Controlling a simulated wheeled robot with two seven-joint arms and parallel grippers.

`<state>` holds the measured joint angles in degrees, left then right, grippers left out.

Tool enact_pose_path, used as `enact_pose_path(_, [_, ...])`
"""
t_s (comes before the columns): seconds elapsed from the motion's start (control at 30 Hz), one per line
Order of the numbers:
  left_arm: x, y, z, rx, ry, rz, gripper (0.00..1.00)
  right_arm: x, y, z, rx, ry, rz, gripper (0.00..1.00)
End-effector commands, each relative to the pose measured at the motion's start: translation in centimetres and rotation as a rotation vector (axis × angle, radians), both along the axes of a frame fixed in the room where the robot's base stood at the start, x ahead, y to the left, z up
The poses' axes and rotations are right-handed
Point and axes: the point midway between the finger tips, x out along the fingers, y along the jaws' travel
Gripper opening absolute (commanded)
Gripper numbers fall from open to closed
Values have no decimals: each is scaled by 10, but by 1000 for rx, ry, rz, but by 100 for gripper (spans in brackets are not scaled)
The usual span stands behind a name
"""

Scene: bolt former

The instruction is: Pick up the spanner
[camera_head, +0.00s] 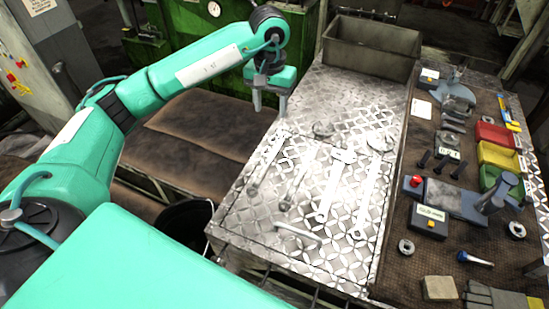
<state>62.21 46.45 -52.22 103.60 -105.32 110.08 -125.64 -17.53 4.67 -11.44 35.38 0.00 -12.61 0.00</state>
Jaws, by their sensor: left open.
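Several silver spanners lie on the metal tread-plate table (345,100). One spanner (266,165) lies along the left side, and another (297,180) is beside it. Two longer spanners (334,186) (371,185) lie further right, roughly parallel. A short piece with a bent end (298,233), perhaps a handle, lies near the front. My left gripper (270,106) hangs above the table's left edge, fingers down, open and empty. It is beyond the far end of the leftmost spanner and apart from it. My right gripper is not in view.
An empty metal tray (372,40) stands at the table's back. The brown mat on the right holds red (495,133), yellow (497,156) and green bins, a blue-grey fixture (455,198), bolts and rings. A dark bucket (187,222) stands on the left.

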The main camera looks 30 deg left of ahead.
Motion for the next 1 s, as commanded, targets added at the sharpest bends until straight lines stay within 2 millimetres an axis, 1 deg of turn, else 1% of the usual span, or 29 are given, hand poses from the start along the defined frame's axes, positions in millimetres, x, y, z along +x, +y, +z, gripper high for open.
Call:
enact_pose_path(0.03, [0,0,-13,0,0,0,49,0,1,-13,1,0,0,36])
enact_pose_path(0.13, [0,0,-22,0,0,0,49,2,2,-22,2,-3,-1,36])
enact_pose_path(0.23, [0,0,-26,0,0,0,49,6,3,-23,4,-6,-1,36])
enact_pose_path(0.37, [0,0,-39,0,5,0,49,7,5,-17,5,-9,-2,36])
enact_pose_path(0.6, [-1,0,-83,0,5,0,49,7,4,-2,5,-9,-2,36])
enact_pose_path(0.7, [0,-1,-97,0,3,1,49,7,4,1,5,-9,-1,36])
enact_pose_path(0.8, [0,0,-106,0,3,1,49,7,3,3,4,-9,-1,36])
enact_pose_path(0.87, [0,0,-109,0,1,1,49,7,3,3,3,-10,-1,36])
enact_pose_path(1.0, [0,-2,-117,-1,5,0,49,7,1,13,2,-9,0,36])
